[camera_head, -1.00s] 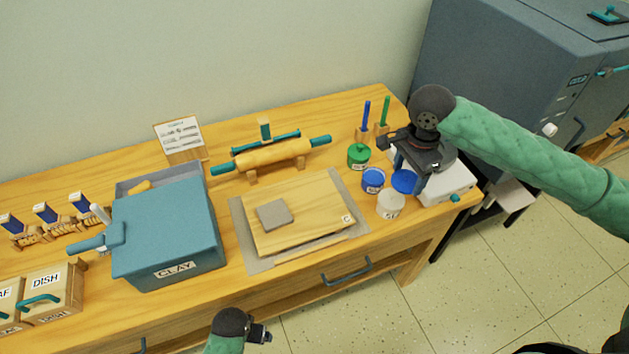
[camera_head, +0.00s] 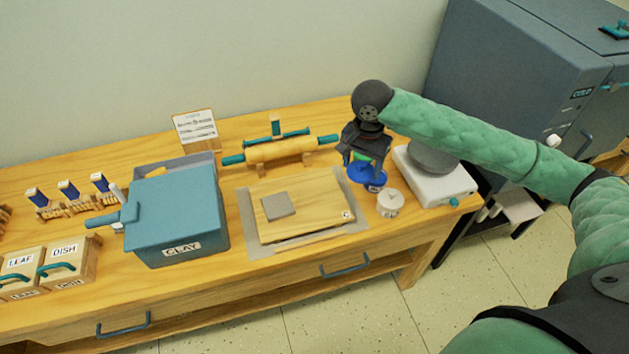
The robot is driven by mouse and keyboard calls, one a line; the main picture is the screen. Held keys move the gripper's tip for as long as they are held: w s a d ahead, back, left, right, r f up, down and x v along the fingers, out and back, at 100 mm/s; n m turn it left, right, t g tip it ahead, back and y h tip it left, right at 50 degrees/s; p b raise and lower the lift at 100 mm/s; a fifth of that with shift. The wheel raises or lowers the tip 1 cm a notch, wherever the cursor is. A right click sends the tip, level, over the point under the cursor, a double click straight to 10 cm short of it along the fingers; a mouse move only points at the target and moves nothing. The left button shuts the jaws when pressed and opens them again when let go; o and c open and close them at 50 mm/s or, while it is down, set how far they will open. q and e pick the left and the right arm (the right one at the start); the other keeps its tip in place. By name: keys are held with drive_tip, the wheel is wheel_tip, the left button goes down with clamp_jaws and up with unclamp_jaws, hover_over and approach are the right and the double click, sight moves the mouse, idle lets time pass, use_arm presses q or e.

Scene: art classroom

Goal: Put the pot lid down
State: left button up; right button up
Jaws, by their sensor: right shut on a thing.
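My right gripper (camera_head: 366,163) is shut on the blue pot lid (camera_head: 363,174). It holds the lid at the right part of the table, behind and slightly left of the blue pot (camera_head: 376,187). In the picture the lid overlaps the blue pot; I cannot tell whether they touch. A bit of green shows between the fingers, and the green pot is mostly hidden behind the gripper and lid. The white pot (camera_head: 390,203) stands in front of the blue one. My left gripper is not in view.
A wooden board (camera_head: 305,200) with a grey clay slab (camera_head: 278,206) lies left of the pots. A rolling pin (camera_head: 280,151) rests behind it. A white wheel unit (camera_head: 440,186) stands to the right. The blue clay bin (camera_head: 175,215) is further left.

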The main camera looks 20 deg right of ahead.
drive_tip(key=shift+w+a+f+n, duration=0.1)
drive_tip(key=shift+w+a+n, duration=0.1)
drive_tip(key=shift+n, duration=0.1)
drive_tip(key=p, duration=0.4)
hover_over(323, 180)
wheel_tip(323, 180, down, 6)
drive_tip(key=shift+f, duration=0.2)
drive_tip(key=shift+w+a+f, duration=0.1)
drive_tip(key=shift+w+f, duration=0.1)
drive_tip(key=shift+f, duration=0.05)
drive_tip(key=shift+s+f+p, duration=0.1)
drive_tip(key=shift+f+p, duration=0.6)
drive_tip(key=shift+f, duration=1.3)
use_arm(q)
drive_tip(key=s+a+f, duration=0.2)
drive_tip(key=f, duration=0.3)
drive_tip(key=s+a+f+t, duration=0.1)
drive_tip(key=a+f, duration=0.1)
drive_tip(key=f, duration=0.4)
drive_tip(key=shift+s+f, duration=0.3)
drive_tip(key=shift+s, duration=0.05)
